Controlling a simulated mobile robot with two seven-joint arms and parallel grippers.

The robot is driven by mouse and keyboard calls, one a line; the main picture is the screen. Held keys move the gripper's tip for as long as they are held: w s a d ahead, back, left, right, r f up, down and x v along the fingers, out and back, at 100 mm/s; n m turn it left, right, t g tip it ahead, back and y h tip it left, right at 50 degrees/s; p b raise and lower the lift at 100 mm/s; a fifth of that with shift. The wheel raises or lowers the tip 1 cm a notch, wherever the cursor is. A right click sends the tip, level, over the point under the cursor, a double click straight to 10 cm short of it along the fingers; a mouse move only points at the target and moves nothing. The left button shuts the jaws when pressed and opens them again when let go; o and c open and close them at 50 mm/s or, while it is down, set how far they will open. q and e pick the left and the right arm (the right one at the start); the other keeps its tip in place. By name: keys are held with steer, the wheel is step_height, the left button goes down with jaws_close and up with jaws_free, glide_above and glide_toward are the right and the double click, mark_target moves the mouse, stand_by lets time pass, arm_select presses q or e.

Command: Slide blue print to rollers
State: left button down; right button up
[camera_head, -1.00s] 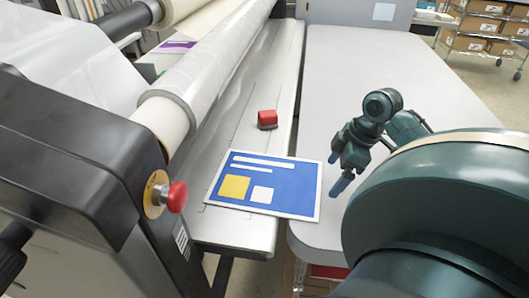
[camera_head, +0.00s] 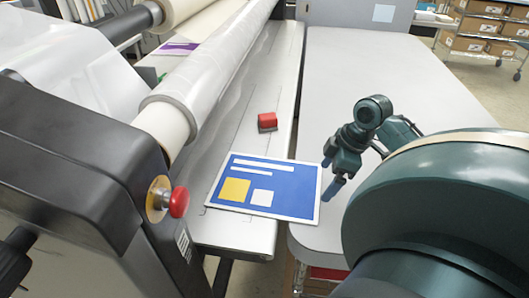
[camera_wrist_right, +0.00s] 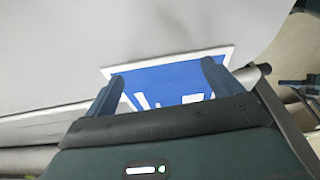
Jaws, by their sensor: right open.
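The blue print (camera_head: 290,195), a white-edged sheet with a yellow square, a white square and white bars, lies flat on the laminator's feed table (camera_head: 235,233), its right edge reaching over the gap. The large roller (camera_head: 200,90) runs diagonally up and left of it. My right gripper (camera_head: 330,174) is open and empty at the print's right edge; whether it touches is unclear. In the right wrist view the open fingers (camera_wrist_right: 160,85) frame the print (camera_wrist_right: 165,80), part of which is hidden behind the gripper body. My left gripper is not in view.
A small red block (camera_head: 267,122) sits on the feed table above the print. A red stop button (camera_head: 178,202) sticks out of the dark machine housing (camera_head: 75,165). The pale table (camera_head: 375,70) on the right is mostly clear. Shelves with boxes (camera_head: 480,27) stand behind.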

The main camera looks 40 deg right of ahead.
mark_target(316, 176)
steer(key=shift+f, duration=0.95)
steer(key=shift+f, duration=0.4)
stand_by(0.6)
steer(key=shift+p, duration=0.3)
steer(key=shift+s+d+p, duration=0.15)
steer(key=shift+s+p, duration=0.1)
steer(key=shift+p, duration=0.3)
steer(key=shift+w+d, duration=0.1)
steer(key=shift+w+d, duration=0.5)
steer(key=shift+d, duration=0.1)
steer(key=shift+w+a, duration=1.05)
steer(key=shift+w, duration=0.15)
steer(key=shift+s+d, duration=0.15)
steer(key=shift+s, duration=0.05)
stand_by(0.7)
